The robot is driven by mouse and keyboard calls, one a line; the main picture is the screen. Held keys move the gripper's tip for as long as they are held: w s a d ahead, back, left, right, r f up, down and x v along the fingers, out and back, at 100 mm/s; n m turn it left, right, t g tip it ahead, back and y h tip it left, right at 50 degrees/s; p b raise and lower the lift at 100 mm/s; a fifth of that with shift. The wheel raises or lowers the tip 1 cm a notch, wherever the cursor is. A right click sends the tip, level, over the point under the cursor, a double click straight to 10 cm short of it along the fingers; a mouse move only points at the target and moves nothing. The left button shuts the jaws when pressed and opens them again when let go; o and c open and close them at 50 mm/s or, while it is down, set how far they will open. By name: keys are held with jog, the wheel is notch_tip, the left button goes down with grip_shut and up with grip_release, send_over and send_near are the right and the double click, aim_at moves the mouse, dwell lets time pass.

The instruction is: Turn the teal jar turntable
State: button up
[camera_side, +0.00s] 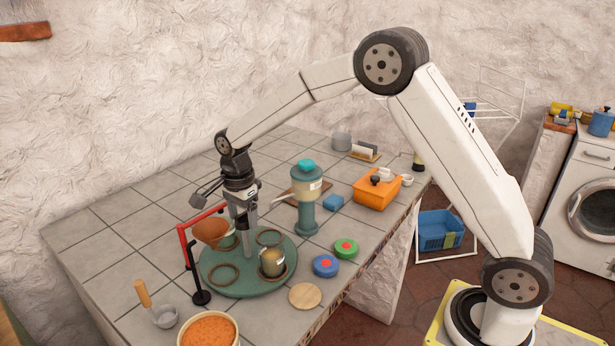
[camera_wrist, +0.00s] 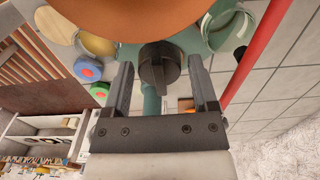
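The teal turntable (camera_side: 245,288) lies flat on the tiled counter, with several brown ring seats on it. A brownish jar (camera_side: 272,262) stands in the ring at its right. My gripper (camera_side: 247,245) points down over the turntable's middle. In the wrist view a dark ridged knob (camera_wrist: 159,68) sits between the two fingers of my gripper (camera_wrist: 160,66). The fingers are spread, with a visible gap on each side of the knob. In the side view my gripper hides the knob.
A copper-coloured funnel (camera_side: 211,231) on a red stand (camera_side: 184,247) hangs over the turntable's left side and fills the top of the wrist view. A bowl of orange grains (camera_side: 208,331), a wooden disc (camera_side: 305,296), blue (camera_side: 325,266) and green (camera_side: 346,248) buttons and a teal-capped grinder (camera_side: 306,196) stand around.

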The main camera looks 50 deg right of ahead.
jog(key=shift+r, duration=3.9)
jog(key=shift+s+d+f+n, duration=0.2)
jog(key=shift+s+f+n, duration=0.1)
jog(key=shift+s+n, duration=0.45)
jog(key=s+d+f+n+t, duration=0.1)
jog(key=s+f+n, duration=0.3)
jog(key=s+n, duration=0.4)
jog(key=s+d+f+n+t, duration=0.1)
jog(key=s+f+n, duration=0.3)
jog(key=s+n, duration=0.4)
jog(key=s, duration=0.5)
jog(key=shift+d+t, duration=0.3)
